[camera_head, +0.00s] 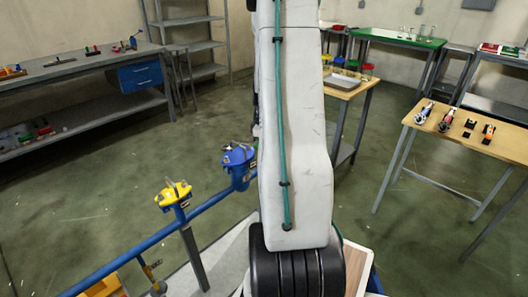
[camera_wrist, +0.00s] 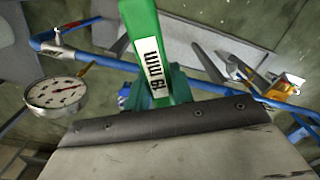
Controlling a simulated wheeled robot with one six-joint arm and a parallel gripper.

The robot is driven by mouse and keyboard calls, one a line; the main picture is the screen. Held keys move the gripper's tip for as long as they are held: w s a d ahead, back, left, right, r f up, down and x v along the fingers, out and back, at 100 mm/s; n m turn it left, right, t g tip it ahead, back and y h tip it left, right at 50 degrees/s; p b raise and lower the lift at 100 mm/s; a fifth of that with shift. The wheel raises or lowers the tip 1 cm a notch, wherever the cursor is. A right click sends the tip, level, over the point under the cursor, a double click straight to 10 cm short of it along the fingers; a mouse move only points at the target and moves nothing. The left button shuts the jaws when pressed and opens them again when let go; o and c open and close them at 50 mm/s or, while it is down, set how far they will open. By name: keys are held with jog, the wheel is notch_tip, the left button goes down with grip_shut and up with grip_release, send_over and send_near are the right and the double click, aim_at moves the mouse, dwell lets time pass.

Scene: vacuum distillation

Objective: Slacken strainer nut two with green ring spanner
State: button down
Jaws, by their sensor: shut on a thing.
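My gripper (camera_wrist: 168,92) is shut on the green ring spanner (camera_wrist: 140,22), whose handle carries a white "19 mm" label and runs up out of the wrist view. The spanner's ring end is not visible. In the head view my arm hides the gripper and spanner. A yellow-topped strainer (camera_head: 173,193) and a blue strainer (camera_head: 238,160) sit on the blue pipe. An orange and silver fitting (camera_wrist: 285,88) shows at the right of the wrist view, apart from the spanner. I cannot tell which nut is number two.
A round pressure gauge (camera_wrist: 57,96) is at the left of the wrist view, beside the blue pipe (camera_wrist: 85,55). A wooden table (camera_head: 475,140) with small tools stands at right. A grey bench (camera_head: 75,68) stands at left. Open green floor lies between.

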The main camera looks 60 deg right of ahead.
jog(key=shift+r, duration=1.35)
jog(key=shift+w+a, duration=0.1)
jog(key=shift+w, duration=0.1)
jog(key=w+a+m, duration=0.4)
jog(key=a+m, duration=0.8)
jog(key=a, duration=0.3)
jog(key=shift+f, duration=0.4)
jog(key=shift+s, duration=0.1)
